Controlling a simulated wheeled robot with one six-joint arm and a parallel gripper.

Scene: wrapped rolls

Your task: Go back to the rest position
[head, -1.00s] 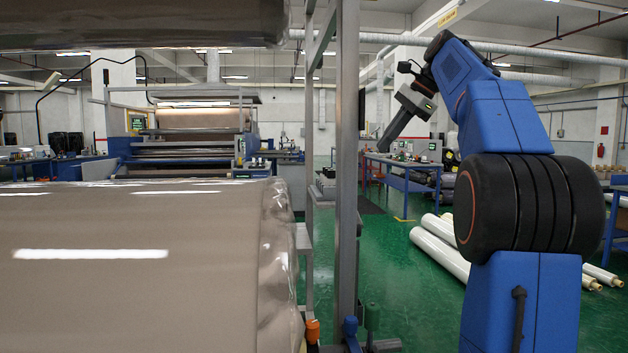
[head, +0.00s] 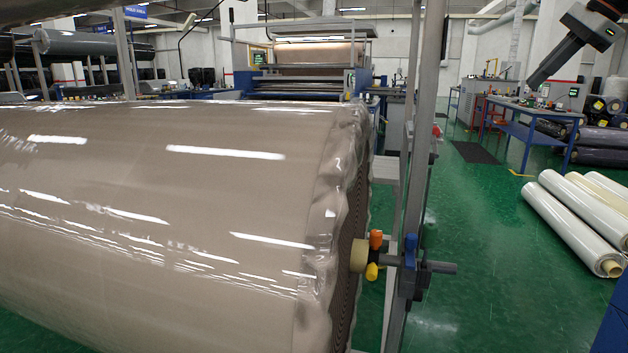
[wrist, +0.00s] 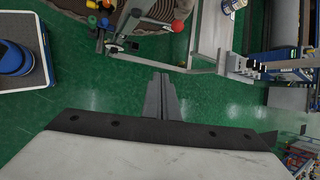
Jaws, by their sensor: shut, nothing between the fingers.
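My gripper (head: 541,76) is at the top right of the head view, its dark fingers pointing down and left. It is in the air, well apart from the wrapped roll and the floor rolls. In the wrist view the fingers (wrist: 161,78) are together with nothing between them, above green floor. The large plastic-wrapped roll (head: 170,200) fills the left of the head view on its stand.
A grey upright post (head: 424,130) with an orange-and-yellow-knobbed shaft end (head: 372,255) stands right of the roll. White rolls (head: 575,222) lie on the floor at the right. A blue workbench (head: 527,118) stands behind.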

